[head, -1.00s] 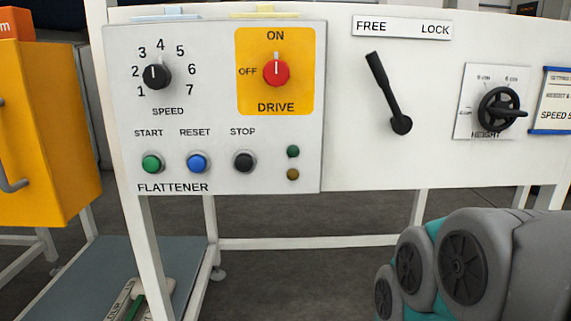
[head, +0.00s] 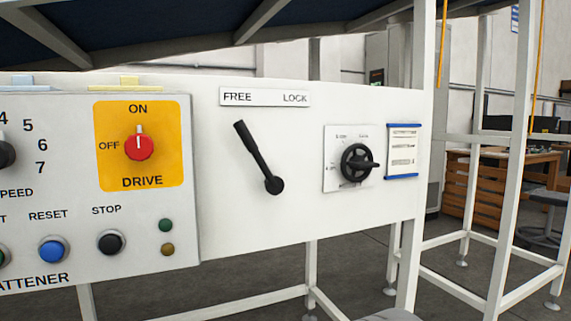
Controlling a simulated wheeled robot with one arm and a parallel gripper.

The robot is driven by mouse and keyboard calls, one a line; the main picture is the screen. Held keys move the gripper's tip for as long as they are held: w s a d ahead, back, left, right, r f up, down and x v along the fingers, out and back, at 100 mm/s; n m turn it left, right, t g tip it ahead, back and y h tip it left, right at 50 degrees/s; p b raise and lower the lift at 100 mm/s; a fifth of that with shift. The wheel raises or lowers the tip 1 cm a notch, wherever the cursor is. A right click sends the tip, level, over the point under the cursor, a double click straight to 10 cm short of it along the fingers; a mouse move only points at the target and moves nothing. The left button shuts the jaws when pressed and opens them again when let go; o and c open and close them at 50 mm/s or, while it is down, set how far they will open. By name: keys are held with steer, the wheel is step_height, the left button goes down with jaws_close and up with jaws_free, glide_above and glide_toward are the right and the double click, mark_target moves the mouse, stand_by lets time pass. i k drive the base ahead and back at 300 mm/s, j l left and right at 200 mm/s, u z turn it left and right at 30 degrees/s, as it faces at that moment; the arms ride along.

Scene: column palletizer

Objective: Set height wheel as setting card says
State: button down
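The height wheel (head: 358,163) is a black handwheel with a side handle pointing right. It sits on a white square plate (head: 334,182) with small marks that are too small to read surely. The setting card (head: 403,165) hangs just right of the plate, white with blue bars at top and bottom; its text is not legible from here. My gripper is not in view.
A black lever (head: 258,158) leans toward FREE under a FREE/LOCK label (head: 265,97). A red drive switch (head: 139,147) stands upright at ON on a yellow plate. White frame posts (head: 515,150) stand on the right. A wooden bench (head: 475,190) is behind.

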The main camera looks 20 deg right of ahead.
mark_target(361, 164)
steer(key=z, duration=1.25)
